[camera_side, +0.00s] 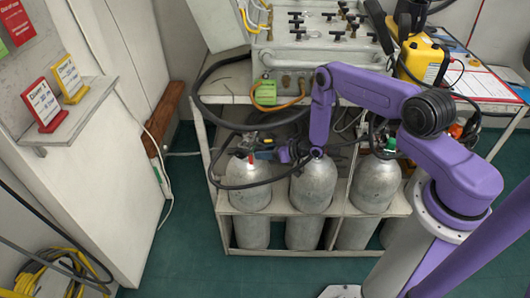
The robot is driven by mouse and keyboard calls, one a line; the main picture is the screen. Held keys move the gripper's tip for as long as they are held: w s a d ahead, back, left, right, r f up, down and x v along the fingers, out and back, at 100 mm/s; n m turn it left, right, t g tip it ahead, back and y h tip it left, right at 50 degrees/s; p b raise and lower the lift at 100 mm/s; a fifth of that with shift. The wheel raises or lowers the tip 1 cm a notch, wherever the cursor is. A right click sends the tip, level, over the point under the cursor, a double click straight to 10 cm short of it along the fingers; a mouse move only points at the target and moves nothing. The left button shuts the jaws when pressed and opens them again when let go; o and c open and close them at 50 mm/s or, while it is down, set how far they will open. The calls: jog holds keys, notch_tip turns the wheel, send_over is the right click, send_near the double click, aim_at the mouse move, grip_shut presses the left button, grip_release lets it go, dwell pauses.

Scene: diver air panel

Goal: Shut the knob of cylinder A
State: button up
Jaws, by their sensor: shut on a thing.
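Three silver cylinders stand side by side in the rack: a left one (246,190), a middle one (313,187) and a right one (376,185). No letter is readable on them, so I cannot tell from labels which is cylinder A. My gripper (263,148) reaches leftward from the purple arm to the valve on top of the left cylinder. It is shut on what looks like that valve's knob. The knob is small and mostly hidden by my fingers. A small red mark shows beside the valve.
A black hose (221,182) loops around the left cylinder's neck. The panel (318,57) with several black T-handles stands on the rack above. A yellow case (424,62) sits at right. A white counter (72,117) with red and yellow signs is at left. The green floor between is clear.

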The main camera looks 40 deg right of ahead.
jog(key=shift+m+g+y, duration=0.3)
jog(key=shift+m+y, duration=0.4)
jog(key=shift+m, duration=0.3)
jog(key=o, duration=1)
jog(key=shift+o, duration=0.2)
jog(key=shift+s, duration=0.1)
jog(key=v, duration=1.7)
jog(key=shift+s, duration=0.1)
